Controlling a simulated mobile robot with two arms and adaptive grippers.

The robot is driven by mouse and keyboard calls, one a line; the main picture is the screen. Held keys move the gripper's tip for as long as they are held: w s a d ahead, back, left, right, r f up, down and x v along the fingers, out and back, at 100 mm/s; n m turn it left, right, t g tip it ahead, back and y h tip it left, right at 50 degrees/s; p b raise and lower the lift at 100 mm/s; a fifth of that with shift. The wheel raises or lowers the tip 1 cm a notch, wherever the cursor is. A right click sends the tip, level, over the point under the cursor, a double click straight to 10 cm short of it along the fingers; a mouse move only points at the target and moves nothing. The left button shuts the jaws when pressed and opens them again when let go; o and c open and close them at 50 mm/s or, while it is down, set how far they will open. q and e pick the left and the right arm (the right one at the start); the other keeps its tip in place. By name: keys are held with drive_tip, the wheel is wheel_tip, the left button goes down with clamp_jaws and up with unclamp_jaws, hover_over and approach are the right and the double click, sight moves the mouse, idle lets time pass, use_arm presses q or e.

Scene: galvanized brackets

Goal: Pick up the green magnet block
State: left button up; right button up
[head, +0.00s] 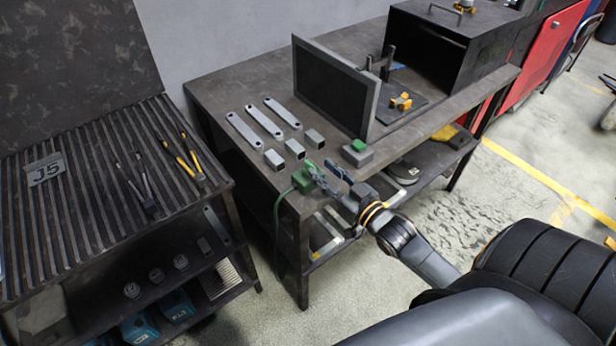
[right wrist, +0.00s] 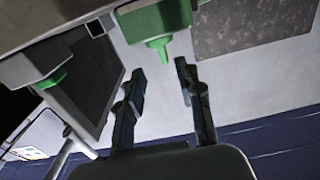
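The green magnet block (head: 302,179) sits at the front corner of the dark workbench (head: 232,85). In the right wrist view the green block (right wrist: 160,28) shows at the top, with a narrower green stub pointing toward my gripper. My right gripper (head: 321,177) is just to the right of the block in the head view. In the wrist view its two fingers (right wrist: 161,72) are apart with nothing between them, and the block lies just beyond the tips. The fingers partly cover the block in the head view. My left gripper is not in view.
A grey box with a green top (head: 358,149) stands right of the gripper. Several small grey blocks (head: 295,149) and flat brackets (head: 263,121) lie behind. A dark upright panel (head: 333,88) stands further back. A slatted bench with pliers (head: 186,160) is at left.

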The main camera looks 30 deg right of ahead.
sight(314, 167)
drive_tip(key=w, duration=0.2)
drive_tip(key=w+a+p, duration=0.1)
drive_tip(key=w, duration=0.1)
drive_tip(key=shift+w+a, duration=0.1)
drive_tip(key=shift+w+f, duration=0.15)
drive_tip(key=shift+w, duration=0.35)
clamp_jaws()
